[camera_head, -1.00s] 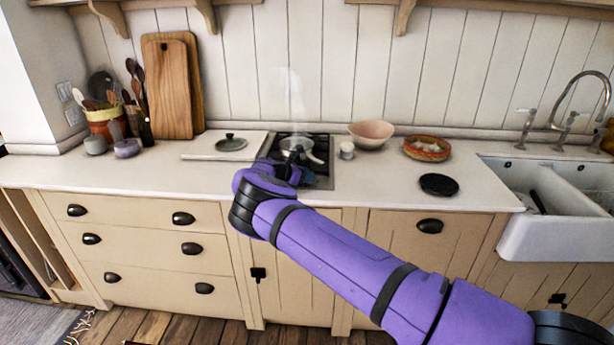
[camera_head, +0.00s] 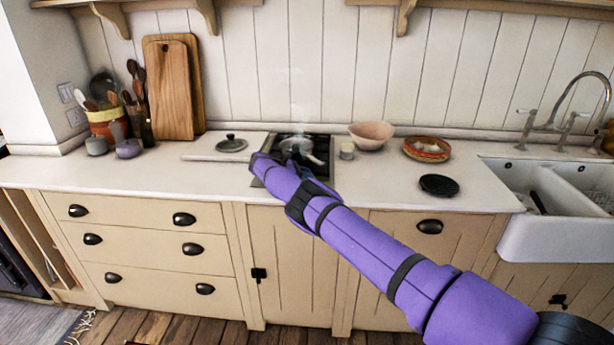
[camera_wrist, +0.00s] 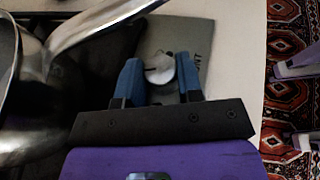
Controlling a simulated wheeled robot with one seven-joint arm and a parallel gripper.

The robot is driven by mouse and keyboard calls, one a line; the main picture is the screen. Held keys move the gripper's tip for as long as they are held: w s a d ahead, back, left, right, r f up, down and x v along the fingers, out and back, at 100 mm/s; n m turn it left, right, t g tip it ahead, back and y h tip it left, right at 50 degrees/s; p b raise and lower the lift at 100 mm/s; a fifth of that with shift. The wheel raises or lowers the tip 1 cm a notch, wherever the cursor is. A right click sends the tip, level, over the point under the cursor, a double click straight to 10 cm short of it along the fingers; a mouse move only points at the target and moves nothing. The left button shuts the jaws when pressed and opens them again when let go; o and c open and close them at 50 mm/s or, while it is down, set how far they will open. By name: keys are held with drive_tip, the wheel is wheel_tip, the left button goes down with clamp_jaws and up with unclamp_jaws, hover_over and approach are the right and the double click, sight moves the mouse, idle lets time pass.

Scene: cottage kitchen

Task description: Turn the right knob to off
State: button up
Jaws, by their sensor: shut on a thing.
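My gripper (camera_wrist: 160,75) shows in the wrist view with its two blue fingers closed on a round silver knob (camera_wrist: 159,69). The knob stands on the grey front panel of the hob (camera_wrist: 201,40), beside printed letters that end in "NT". A steel pan (camera_wrist: 95,22) with its handle fills the left of the wrist view. In the head view the pan (camera_head: 300,148) sits on the dark hob (camera_head: 322,143) with steam above it.
A pot lid (camera_head: 231,144) lies on a pale board left of the hob. A small jar (camera_head: 347,151), a pink bowl (camera_head: 371,135), a patterned dish (camera_head: 427,149) and a black disc (camera_head: 439,185) stand to the right. The front counter on the left is clear.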

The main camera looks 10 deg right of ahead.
drive_tip(key=shift+m+g, duration=0.3)
drive_tip(key=shift+g, duration=0.1)
idle(0.4)
drive_tip(key=o, duration=0.9)
drive_tip(key=shift+r, duration=0.1)
